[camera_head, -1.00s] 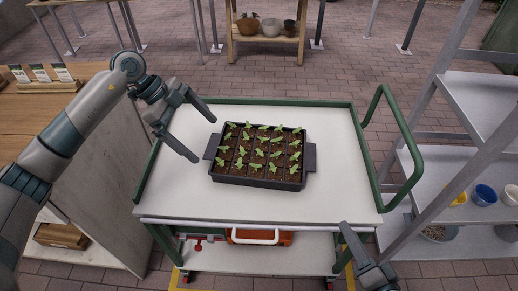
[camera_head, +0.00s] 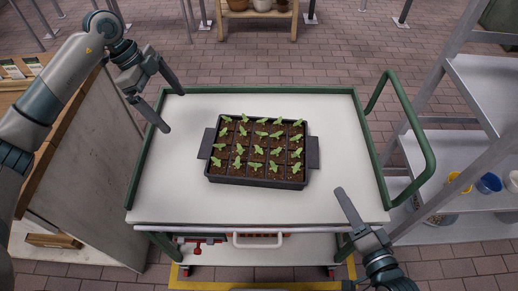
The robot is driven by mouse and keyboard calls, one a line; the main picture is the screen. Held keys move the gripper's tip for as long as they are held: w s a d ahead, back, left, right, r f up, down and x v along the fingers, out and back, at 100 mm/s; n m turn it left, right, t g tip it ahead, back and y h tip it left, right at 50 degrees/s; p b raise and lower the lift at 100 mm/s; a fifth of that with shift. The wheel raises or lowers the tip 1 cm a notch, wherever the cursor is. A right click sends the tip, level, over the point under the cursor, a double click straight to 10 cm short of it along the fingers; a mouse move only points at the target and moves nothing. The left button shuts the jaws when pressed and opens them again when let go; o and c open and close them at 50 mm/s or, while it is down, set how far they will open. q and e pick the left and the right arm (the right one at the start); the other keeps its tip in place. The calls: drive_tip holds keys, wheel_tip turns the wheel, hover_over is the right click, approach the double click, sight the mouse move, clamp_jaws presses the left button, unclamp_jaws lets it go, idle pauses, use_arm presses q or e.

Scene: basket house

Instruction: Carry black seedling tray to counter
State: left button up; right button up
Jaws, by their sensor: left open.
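The black seedling tray (camera_head: 258,183), with several green seedlings in brown soil, lies flat on the white top of the green-railed cart (camera_head: 240,209). It has a handle tab at its left (camera_head: 206,143) and right (camera_head: 313,152) ends. My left gripper (camera_head: 175,112) is open and empty over the cart's left rail, left of the tray and apart from it. My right gripper (camera_head: 340,189) points up over the cart's front right, apart from the tray. Only one finger shape shows. The wooden counter (camera_head: 72,108) is at the left, partly hidden by my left arm.
A green push handle (camera_head: 429,160) stands at the cart's right. A grey metal shelf (camera_head: 480,90) with small yellow and blue pots (camera_head: 488,183) is further right. A wooden stand with pots (camera_head: 258,14) is at the back. The cart top around the tray is clear.

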sight(203, 142)
drive_tip(key=shift+w+a+f, duration=0.1)
drive_tip(key=shift+w, duration=0.45)
use_arm(q)
drive_tip(key=x, duration=1.7)
drive_tip(key=shift+w+d+f, duration=0.1)
drive_tip(key=shift+f, duration=0.15)
use_arm(e)
drive_tip(key=x, duration=1.6)
drive_tip(key=shift+w+a+f, duration=0.1)
drive_tip(key=shift+w+f, duration=0.1)
use_arm(q)
drive_tip(key=c, duration=0.8)
use_arm(e)
clamp_jaws()
use_arm(q)
drive_tip(key=c, duration=1)
drive_tip(key=shift+o, duration=0.2)
drive_tip(key=shift+r, duration=0.15)
use_arm(e)
drive_tip(key=shift+r, duration=0.1)
